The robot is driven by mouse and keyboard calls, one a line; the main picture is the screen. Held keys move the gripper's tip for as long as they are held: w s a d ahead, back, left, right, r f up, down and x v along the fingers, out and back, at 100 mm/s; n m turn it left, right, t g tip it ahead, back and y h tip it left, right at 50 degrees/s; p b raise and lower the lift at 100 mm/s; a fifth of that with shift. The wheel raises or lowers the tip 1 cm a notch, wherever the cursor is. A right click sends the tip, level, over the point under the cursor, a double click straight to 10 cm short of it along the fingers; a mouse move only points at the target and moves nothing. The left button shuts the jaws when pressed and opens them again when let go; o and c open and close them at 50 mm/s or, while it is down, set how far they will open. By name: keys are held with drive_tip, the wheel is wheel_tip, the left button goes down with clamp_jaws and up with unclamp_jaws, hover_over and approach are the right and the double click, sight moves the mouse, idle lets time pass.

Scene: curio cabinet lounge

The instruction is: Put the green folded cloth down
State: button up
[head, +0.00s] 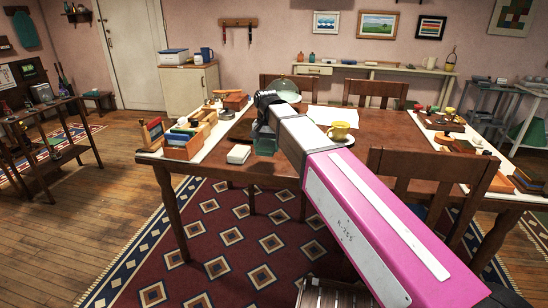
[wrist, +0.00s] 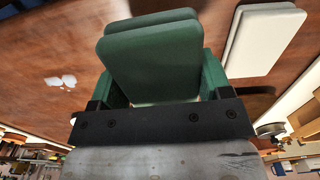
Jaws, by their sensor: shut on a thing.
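The green folded cloth (wrist: 150,62) is a thick, rounded slab in two layers, held between the fingers of my gripper (wrist: 160,85). In the head view the green cloth (head: 265,147) hangs under my gripper (head: 264,128) near the front edge of the wooden table (head: 213,163). My gripper is shut on it and points down. I cannot tell whether the cloth's underside touches the table.
A white folded stack (head: 239,154) lies just left of the cloth; it also shows in the wrist view (wrist: 265,40). A wooden box (head: 183,148) stands farther left. A yellow cup (head: 339,131), a paper sheet (head: 325,115) and a glass dome (head: 284,88) are behind my arm.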

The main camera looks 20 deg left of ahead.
sight(274, 161)
drive_tip(key=w+f, duration=0.1)
drive_tip(key=w+d, duration=0.1)
drive_tip(key=w+f, duration=0.1)
drive_tip(key=w, duration=0.1)
drive_tip(key=shift+d+f, duration=0.3)
drive_tip(key=shift+f, duration=2)
drive_tip(key=shift+f, duration=0.1)
drive_tip(key=o, duration=1.3)
wheel_tip(274, 161, up, 12)
drive_tip(key=shift+r, duration=0.15)
